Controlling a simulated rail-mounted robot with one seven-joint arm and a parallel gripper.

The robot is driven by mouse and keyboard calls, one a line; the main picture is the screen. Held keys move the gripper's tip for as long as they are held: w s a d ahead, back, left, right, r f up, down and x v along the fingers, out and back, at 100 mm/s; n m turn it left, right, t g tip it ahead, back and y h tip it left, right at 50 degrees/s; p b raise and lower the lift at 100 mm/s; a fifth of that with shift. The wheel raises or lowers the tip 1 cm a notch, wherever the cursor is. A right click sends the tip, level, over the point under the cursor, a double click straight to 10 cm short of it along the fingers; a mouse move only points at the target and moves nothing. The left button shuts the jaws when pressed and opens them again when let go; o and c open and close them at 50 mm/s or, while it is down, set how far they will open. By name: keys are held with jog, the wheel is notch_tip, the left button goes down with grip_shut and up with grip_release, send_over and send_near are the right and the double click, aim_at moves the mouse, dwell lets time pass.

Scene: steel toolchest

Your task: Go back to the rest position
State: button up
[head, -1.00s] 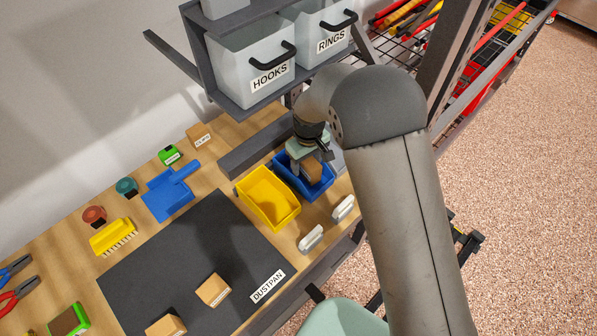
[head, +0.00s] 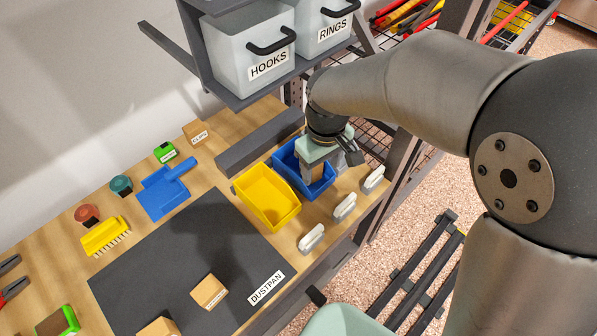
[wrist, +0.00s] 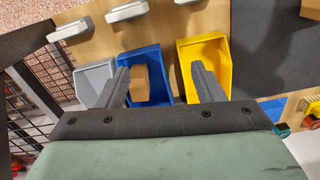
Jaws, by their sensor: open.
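My gripper (head: 328,165) hangs over the blue bin (head: 285,158) at the right end of the workbench. In the wrist view my gripper (wrist: 162,82) has its two fingers spread wide. A small cardboard box (wrist: 140,84) sits in the blue bin (wrist: 152,59). In the wrist view it appears between the fingers, nearer the left one, with a gap to the right one. In the head view the gripper partly hides the box. I cannot tell how far the fingertips are above it.
A yellow bin (head: 268,199) stands beside the blue one, and a grey bin (wrist: 95,76) on its other side. Shelf bins marked HOOKS (head: 245,57) and RINGS (head: 322,27) are close above. A dark mat (head: 190,255) holds cardboard boxes. A wire rack (wrist: 42,82) stands beyond the bench end.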

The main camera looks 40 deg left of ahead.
jog(key=shift+s+d+r, duration=0.3)
jog(key=shift+s+d, duration=0.15)
jog(key=shift+d, duration=0.1)
jog(key=shift+s+d+r, duration=0.3)
jog(key=shift+s+d, duration=0.15)
jog(key=shift+d, duration=0.05)
